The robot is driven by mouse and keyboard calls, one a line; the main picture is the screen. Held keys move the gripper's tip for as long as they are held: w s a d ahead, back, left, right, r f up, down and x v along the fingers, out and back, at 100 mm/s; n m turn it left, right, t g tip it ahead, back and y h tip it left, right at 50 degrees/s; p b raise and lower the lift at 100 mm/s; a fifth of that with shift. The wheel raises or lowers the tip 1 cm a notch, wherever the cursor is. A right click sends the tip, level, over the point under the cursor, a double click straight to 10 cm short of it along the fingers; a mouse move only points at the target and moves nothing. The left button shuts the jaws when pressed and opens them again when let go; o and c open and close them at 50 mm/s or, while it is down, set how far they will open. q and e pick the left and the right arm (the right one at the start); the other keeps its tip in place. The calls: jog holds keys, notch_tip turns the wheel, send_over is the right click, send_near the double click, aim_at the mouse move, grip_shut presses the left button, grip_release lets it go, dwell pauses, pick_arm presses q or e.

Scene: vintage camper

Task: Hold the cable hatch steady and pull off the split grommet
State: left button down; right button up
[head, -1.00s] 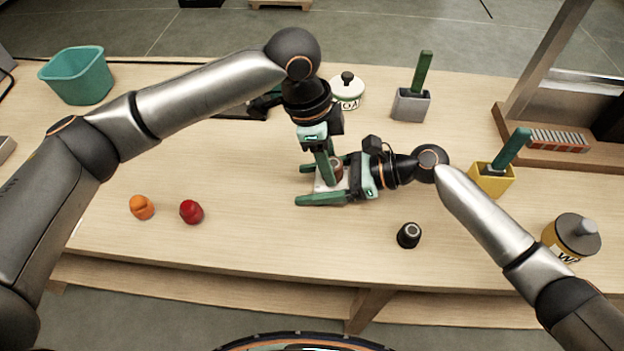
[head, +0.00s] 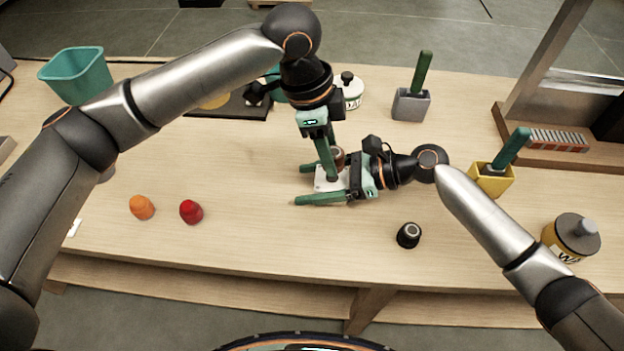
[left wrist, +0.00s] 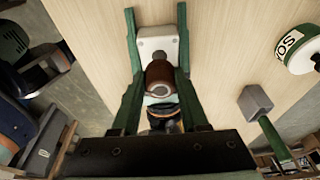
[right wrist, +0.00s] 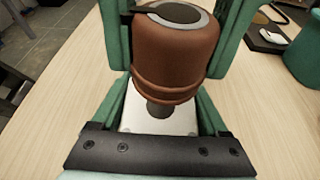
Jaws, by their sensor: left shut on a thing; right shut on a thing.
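The cable hatch is a white plate (head: 325,183) above the table's middle; it also shows in the left wrist view (left wrist: 157,42) and right wrist view (right wrist: 158,123). My right gripper (head: 314,184) is shut on the hatch, its green fingers along two sides. The split grommet (head: 338,155) is a brown ribbed dome with a grey top ring and dark slit, clearest in the right wrist view (right wrist: 175,60). My left gripper (head: 330,174) comes from above and is shut on the grommet (left wrist: 160,78). A dark neck shows between grommet and plate; which part it belongs to is unclear.
An orange cap (head: 142,207), a red cap (head: 191,211) and a black cap (head: 409,235) lie in front. A white canister (head: 350,92) and grey holder (head: 411,104) stand behind; a yellow holder (head: 491,180) and yellow jar (head: 566,240) stand right. A teal bin (head: 76,75) is back left.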

aim_at(336, 152)
pick_arm(q)
jog(key=shift+r, duration=0.15)
jog(key=shift+d+v, duration=0.2)
jog(key=shift+v, duration=0.7)
jog(key=shift+d+v, duration=0.25)
jog(key=shift+v, duration=0.65)
jog(key=shift+r, duration=0.1)
pick_arm(e)
jog(key=o, duration=1.6)
jog(key=shift+c, duration=0.2)
